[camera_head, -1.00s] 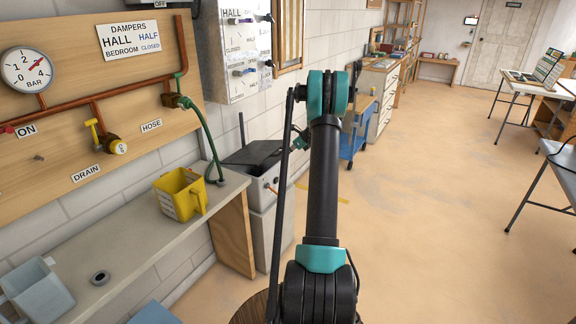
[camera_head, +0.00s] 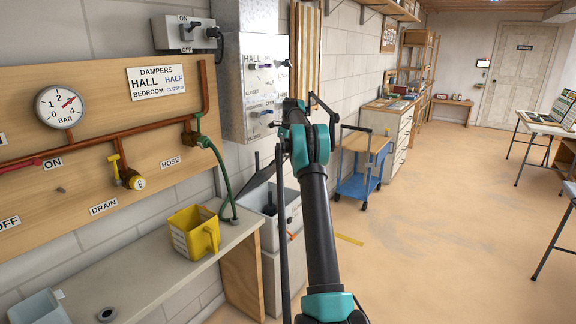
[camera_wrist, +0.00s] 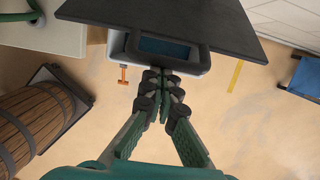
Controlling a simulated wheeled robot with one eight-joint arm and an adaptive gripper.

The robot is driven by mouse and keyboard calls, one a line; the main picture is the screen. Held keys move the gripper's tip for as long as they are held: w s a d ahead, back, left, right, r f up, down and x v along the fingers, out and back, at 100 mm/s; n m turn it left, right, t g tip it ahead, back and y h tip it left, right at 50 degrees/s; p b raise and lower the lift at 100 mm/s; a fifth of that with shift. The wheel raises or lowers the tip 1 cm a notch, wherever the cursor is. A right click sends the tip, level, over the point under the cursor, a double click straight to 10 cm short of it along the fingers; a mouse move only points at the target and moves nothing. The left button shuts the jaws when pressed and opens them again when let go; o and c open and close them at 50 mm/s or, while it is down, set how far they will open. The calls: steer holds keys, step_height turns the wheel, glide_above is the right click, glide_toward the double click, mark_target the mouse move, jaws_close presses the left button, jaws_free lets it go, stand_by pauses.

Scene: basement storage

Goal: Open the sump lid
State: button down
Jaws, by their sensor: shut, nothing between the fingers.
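The sump is a pale grey box (camera_head: 270,238) standing beyond the end of the bench. Its dark lid (camera_head: 258,180) is raised at a steep tilt, and part of the box's inside shows. In the wrist view the dark lid (camera_wrist: 165,14) spans the top, above the box's pale rim (camera_wrist: 198,66) and a dark blue opening (camera_wrist: 164,47). My gripper (camera_wrist: 166,78) is shut and empty, its fingertips close to the near rim; I cannot tell whether they touch it. I cannot clearly make out the gripper in the head view. An orange latch-like piece (camera_wrist: 122,76) hangs at the box's front.
The bench (camera_head: 150,268) holds a yellow jug (camera_head: 193,232). A green hose (camera_head: 222,180) comes down beside the sump. A wooden barrel (camera_wrist: 38,122) stands at the wrist view's left.

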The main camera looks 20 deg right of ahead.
steer(key=shift+w+a+r, duration=0.6)
steer(key=shift+w+r, duration=0.1)
steer(key=shift+w, duration=0.05)
